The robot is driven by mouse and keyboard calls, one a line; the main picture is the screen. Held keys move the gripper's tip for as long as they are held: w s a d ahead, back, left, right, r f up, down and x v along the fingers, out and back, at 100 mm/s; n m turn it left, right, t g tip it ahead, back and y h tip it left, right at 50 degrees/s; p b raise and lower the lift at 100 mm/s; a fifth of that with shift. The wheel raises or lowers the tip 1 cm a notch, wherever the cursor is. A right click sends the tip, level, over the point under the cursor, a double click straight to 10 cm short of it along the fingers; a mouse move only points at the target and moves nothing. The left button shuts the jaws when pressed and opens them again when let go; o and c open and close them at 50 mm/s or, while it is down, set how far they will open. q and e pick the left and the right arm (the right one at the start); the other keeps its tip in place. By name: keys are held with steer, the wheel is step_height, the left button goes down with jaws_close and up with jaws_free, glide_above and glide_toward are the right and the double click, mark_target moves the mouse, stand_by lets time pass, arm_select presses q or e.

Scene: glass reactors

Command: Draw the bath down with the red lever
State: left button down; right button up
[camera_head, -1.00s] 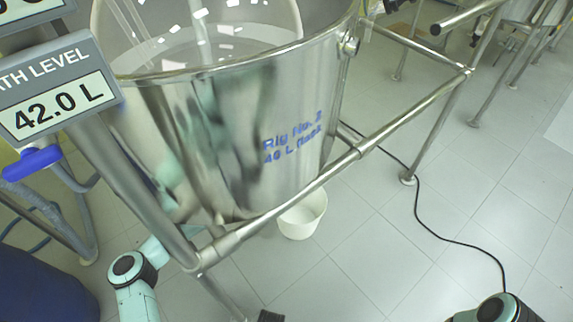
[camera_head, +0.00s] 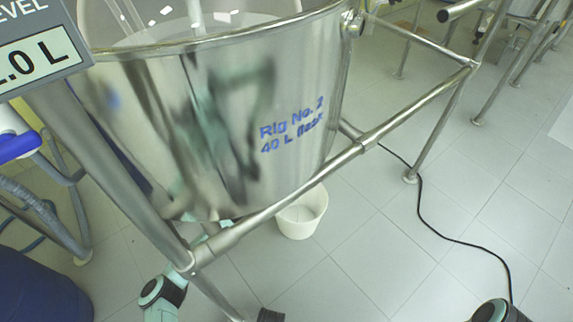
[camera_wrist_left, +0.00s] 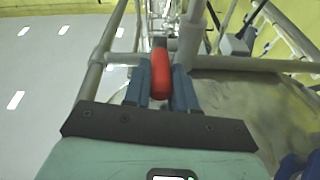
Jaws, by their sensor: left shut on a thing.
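The steel bath (camera_head: 215,130), marked "Rig No. 2 40 L flask", hangs in a tubular frame in the head view. A level display (camera_head: 38,55) at the upper left is partly cut off and shows "2.0 L" at the end of its reading. The red lever (camera_wrist_left: 160,70) shows in the left wrist view, under the bath among pipes. My left gripper (camera_wrist_left: 161,88) is shut on the red lever, with one finger on each side. In the head view the bath and frame hide this gripper and the lever. My right gripper is out of view.
A white bucket (camera_head: 302,214) stands on the floor under the bath's right side. A frame rail (camera_head: 290,200) crosses in front of the bath. A black cable (camera_head: 440,236) lies on the floor at the right. A blue drum (camera_head: 40,285) stands at the lower left.

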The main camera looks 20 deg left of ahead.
arm_select(q)
steer(key=shift+w+d+f+t+h, duration=0.1)
steer(key=shift+f+t+h, duration=0.2)
steer(key=shift+t, duration=0.1)
steer(key=c, duration=0.9)
jaws_free()
steer(key=p+v, duration=0.2)
steer(key=v, duration=1.1)
steer(key=shift+s+p, duration=0.2)
steer(key=shift+p, duration=0.2)
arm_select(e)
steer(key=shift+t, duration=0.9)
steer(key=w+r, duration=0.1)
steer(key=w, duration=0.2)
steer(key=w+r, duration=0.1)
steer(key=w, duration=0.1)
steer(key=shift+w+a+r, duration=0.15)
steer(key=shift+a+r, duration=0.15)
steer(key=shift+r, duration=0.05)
